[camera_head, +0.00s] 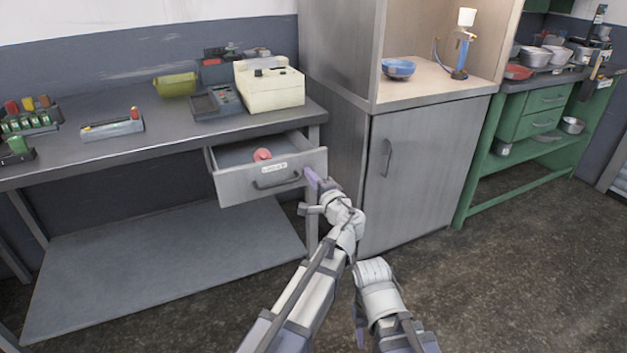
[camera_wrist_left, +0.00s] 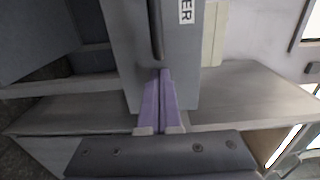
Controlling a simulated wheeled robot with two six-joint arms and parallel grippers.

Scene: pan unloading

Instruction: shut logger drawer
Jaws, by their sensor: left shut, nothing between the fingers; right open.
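The logger drawer (camera_head: 238,187) under the grey bench is pulled open, with a pale label and a dark bar handle (camera_head: 277,182) on its front. A pink-red item (camera_head: 262,155) lies inside. My left gripper (camera_head: 311,177) is shut and empty, at the right end of the drawer front. In the left wrist view its purple fingers (camera_wrist_left: 160,75) point at the drawer front (camera_wrist_left: 185,60), beside the handle (camera_wrist_left: 155,30); I cannot tell whether they touch. My right gripper (camera_head: 359,325) is low near the bottom centre, away from the drawer, open, its fingers partly hidden.
The bench top (camera_head: 150,155) holds a cream device (camera_head: 270,85), a grey device (camera_head: 216,101), a green-yellow roll (camera_head: 176,85) and small racks. A grey cabinet (camera_head: 425,170) stands close on the drawer's right. A lower shelf (camera_head: 170,260) lies below. Floor at right is clear.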

